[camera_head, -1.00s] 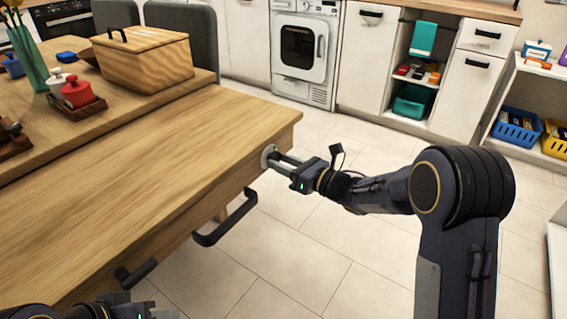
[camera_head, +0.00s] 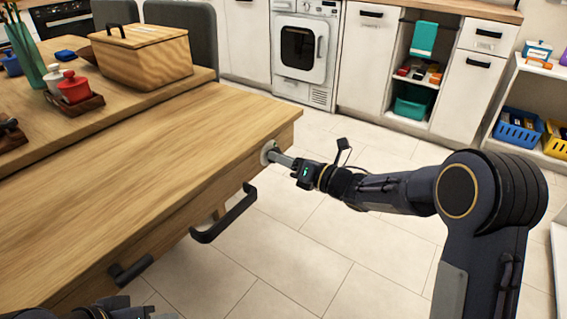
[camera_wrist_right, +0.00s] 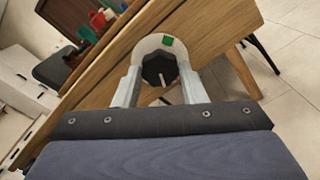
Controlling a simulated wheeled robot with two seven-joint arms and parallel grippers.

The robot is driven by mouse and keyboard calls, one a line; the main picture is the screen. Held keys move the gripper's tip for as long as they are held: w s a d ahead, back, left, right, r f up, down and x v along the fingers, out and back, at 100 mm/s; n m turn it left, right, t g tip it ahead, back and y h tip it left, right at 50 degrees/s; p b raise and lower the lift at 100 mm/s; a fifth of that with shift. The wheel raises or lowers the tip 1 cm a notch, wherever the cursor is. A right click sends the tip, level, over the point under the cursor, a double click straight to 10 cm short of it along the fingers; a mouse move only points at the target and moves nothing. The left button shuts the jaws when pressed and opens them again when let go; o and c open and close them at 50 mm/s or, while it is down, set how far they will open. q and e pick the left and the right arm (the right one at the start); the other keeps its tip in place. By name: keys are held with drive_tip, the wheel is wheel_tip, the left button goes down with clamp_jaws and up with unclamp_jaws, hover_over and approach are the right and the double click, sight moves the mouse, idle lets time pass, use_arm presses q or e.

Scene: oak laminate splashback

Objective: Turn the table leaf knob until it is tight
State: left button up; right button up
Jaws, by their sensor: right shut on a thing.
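The table leaf knob is a dark faceted knob with a pale line (camera_wrist_right: 158,70), set on a pale round plate with a green mark (camera_wrist_right: 168,42). The plate is on the edge of the wooden table leaf (camera_head: 190,140); in the head view the plate (camera_head: 267,152) shows near the leaf's right corner, while the knob is mostly hidden by my fingers. My right gripper (camera_head: 277,158) is shut on the knob, one finger on each side of it in the wrist view (camera_wrist_right: 158,82). My left gripper (camera_head: 115,308) shows only partly at the bottom left; its fingers are unclear.
Black handles (camera_head: 225,215) stick out from the table's front below the leaf. A wooden box (camera_head: 140,60) and a red pot (camera_head: 73,88) stand on the far table part. The tiled floor (camera_head: 290,255) right of the table is clear apart from my arm.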

drive_tip(key=shift+n+p, duration=8.15)
drive_tip(key=shift+n, duration=6.45)
drive_tip(key=o, duration=1)
